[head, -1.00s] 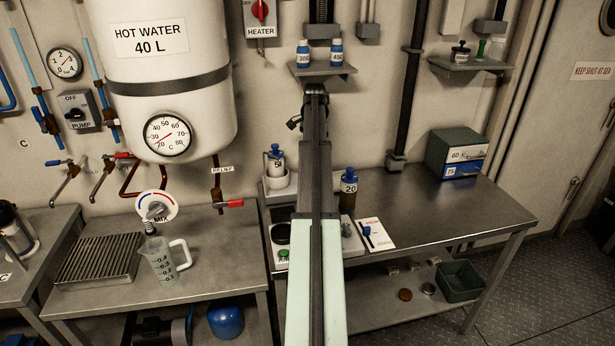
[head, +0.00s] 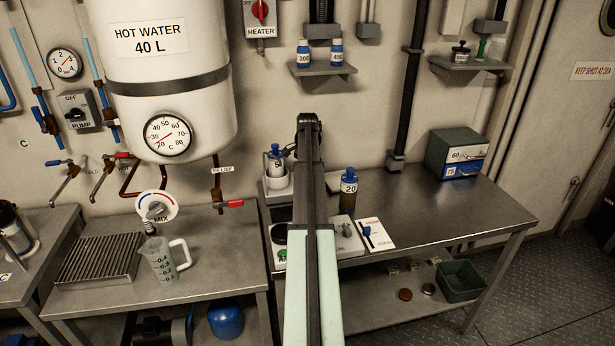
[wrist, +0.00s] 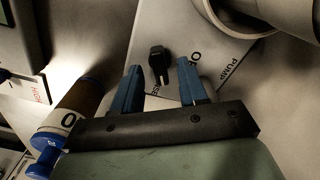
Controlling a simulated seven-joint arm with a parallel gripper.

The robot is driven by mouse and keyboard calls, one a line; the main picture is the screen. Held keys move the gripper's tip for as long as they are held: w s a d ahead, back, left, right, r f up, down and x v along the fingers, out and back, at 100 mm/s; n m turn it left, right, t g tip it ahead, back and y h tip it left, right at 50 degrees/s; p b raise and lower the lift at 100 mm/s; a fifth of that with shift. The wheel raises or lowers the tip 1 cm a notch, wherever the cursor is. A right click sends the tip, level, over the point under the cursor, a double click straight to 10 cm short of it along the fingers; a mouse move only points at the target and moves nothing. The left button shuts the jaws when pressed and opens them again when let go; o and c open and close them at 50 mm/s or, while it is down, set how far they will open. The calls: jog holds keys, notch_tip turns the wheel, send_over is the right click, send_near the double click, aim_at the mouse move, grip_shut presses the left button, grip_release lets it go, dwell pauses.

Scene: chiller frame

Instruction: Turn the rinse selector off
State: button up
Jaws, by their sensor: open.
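The rinse selector (wrist: 157,60) shows in the wrist view as a small black knob on a pale plate (wrist: 145,30). Part of "OFF" shows to its right, and letters ending in "SE" below it. The knob's narrow end points down in the picture, toward "SE". My gripper (wrist: 158,68) is open, with blue fingers on either side of the knob in the picture. Nothing is held. I cannot tell how far the fingertips are above the plate. In the head view my arm hides the selector and the fingers.
A bottle marked 20 (head: 348,192) stands close by; it also shows in the wrist view (wrist: 72,118). A pale round rim (wrist: 235,18) lies at the upper right of the wrist view. The right bench (head: 430,210) is mostly clear.

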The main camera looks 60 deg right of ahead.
jog(key=shift+f, duration=0.5)
jog(key=shift+c, duration=0.3)
grip_shut()
